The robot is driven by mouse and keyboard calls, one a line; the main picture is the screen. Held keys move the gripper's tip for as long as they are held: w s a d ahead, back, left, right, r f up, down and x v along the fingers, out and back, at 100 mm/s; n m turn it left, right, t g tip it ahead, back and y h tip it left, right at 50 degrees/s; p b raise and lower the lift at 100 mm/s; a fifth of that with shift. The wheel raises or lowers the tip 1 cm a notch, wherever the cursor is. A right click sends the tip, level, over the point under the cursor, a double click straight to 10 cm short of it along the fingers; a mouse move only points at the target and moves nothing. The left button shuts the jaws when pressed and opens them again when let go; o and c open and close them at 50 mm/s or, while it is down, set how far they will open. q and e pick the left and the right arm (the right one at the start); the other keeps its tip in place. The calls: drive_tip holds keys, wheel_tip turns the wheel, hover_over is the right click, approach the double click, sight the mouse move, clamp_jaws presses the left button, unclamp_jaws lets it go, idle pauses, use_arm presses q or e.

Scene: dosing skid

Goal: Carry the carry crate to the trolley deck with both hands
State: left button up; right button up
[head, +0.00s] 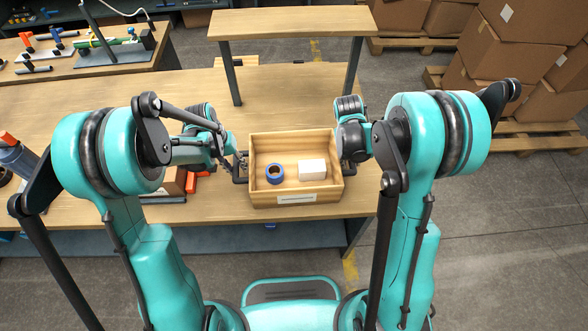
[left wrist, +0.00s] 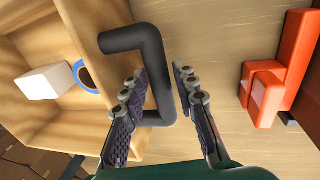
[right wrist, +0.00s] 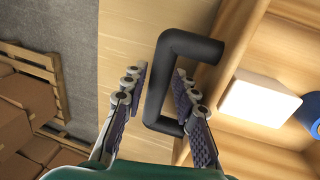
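The carry crate (head: 262,200) is an open wooden box with a pale label in front and a black handle on each side. It sits upright on the wooden bench, holding a blue ring-shaped roll (head: 275,174) and a white block (head: 312,169). My left gripper (head: 241,166) is at the left handle (left wrist: 155,70); its fingers stand open on either side of the bar, with gaps. My right gripper (head: 350,167) is at the right handle (right wrist: 165,85), its fingers also open around the bar. I cannot identify a trolley deck in these views.
A raised wooden shelf (head: 290,22) on dark legs stands behind the crate. Orange parts (left wrist: 265,90) lie on the bench left of the crate. Cardboard boxes (head: 510,75) on pallets stand at the right. Another bench with tools (head: 95,50) is back left. Floor at the right front is clear.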

use_arm(q)
drive_tip(key=shift+c, duration=0.4)
use_arm(e)
drive_tip(key=shift+c, duration=0.2)
use_arm(q)
clamp_jaws()
use_arm(e)
clamp_jaws()
use_arm(q)
drive_tip(key=shift+r, duration=0.1)
use_arm(e)
drive_tip(key=shift+r, duration=0.1)
